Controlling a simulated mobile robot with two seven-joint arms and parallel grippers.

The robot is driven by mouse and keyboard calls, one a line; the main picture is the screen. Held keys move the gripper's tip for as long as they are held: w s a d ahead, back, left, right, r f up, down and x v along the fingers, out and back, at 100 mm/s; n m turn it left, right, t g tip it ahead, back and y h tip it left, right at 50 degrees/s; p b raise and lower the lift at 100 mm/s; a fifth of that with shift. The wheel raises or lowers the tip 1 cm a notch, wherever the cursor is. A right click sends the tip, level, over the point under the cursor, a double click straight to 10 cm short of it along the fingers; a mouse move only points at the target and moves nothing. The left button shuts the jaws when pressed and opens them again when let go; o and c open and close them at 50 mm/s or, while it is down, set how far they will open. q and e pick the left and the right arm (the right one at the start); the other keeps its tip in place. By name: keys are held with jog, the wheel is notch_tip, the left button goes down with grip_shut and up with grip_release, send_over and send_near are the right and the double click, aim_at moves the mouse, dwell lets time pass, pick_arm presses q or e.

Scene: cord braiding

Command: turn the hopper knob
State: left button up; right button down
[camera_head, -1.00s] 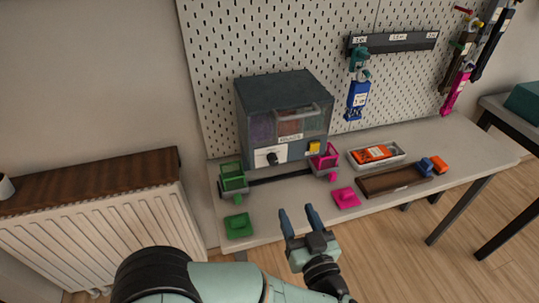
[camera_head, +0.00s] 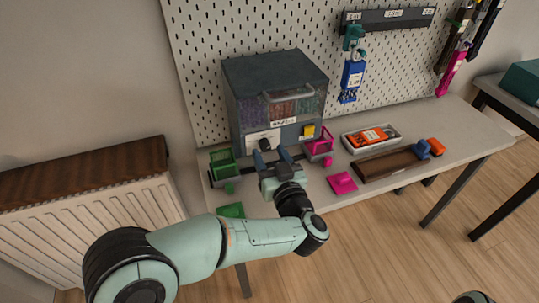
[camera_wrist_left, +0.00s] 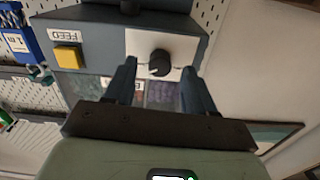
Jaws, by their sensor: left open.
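The hopper (camera_head: 270,85) is a dark grey box with clear windows, standing on the bench against the pegboard. Its black knob (camera_head: 264,144) sits on a white plate low on the front. My left gripper (camera_head: 272,158) is open and empty, pointing at the knob from in front. I cannot tell how far the fingertips are from the panel. Only a small piece of what may be my right arm shows at the bottom right edge.
A yellow FEED button (camera_wrist_left: 68,57) is beside the knob plate. A green holder (camera_head: 222,165) and a pink holder (camera_head: 320,146) flank the hopper front.

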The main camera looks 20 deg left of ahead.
pick_arm(q)
jog(key=shift+w+a, duration=0.3)
jog(key=shift+w, duration=0.15)
grip_shut()
